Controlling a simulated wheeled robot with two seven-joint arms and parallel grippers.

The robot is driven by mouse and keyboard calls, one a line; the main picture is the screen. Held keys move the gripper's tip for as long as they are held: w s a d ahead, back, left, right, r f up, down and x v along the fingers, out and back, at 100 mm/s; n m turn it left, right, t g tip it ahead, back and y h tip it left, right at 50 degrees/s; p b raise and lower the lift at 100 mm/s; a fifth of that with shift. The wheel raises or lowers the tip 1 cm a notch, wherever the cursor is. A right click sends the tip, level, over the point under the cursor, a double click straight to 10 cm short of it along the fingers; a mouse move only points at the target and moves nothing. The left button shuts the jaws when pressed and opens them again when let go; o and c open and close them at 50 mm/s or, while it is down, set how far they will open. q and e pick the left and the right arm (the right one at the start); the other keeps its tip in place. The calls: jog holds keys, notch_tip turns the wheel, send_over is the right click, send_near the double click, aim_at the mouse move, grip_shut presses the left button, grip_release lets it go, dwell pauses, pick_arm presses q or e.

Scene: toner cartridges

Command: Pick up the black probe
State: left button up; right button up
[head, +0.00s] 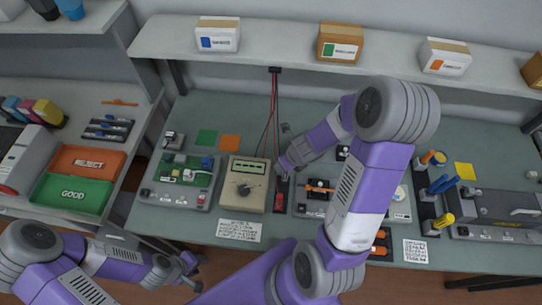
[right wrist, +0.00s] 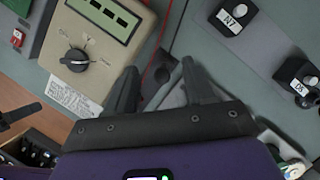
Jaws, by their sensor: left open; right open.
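A beige meter (head: 246,186) with a dial stands on the green bench; it also shows in the right wrist view (right wrist: 112,52). Red and dark leads (head: 272,115) hang from a black clip under the shelf. A dark narrow holder (head: 281,190) with a red part stands right of the meter. My right gripper (head: 284,167) is above it, open and empty. In the right wrist view, a dark piece (right wrist: 160,70) shows between and beyond the fingers; I cannot tell whether it is the black probe. My left gripper (head: 190,268) is open, low before the bench's front edge.
A circuit board fixture (head: 180,180) is left of the meter. Connector fixtures (head: 318,190), screwdrivers and a grey device (head: 500,212) are to the right. Green GOOD (head: 72,195) and red REJECT (head: 88,160) trays sit on the left bench. Boxes line the shelf (head: 280,50) above.

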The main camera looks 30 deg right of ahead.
aim_at(285, 175)
jog(key=shift+f, duration=0.35)
jog(key=shift+s+f+b, duration=0.55)
jog(key=shift+b, duration=0.3)
jog(key=b+x, duration=0.2)
jog(key=x, duration=0.1)
jog(key=b+x, duration=0.1)
jog(key=shift+s+f, duration=0.25)
jog(key=shift+f, duration=0.2)
jog(key=shift+w+f+b, duration=0.3)
jog(key=shift+w, duration=0.05)
jog(key=shift+r, duration=0.1)
jog(key=shift+c, duration=1.1)
pick_arm(q)
jog(key=f, duration=0.2)
jog(key=s+f, duration=0.1)
jog(key=f, duration=0.2)
jog(key=shift+s, duration=0.1)
pick_arm(e)
grip_shut()
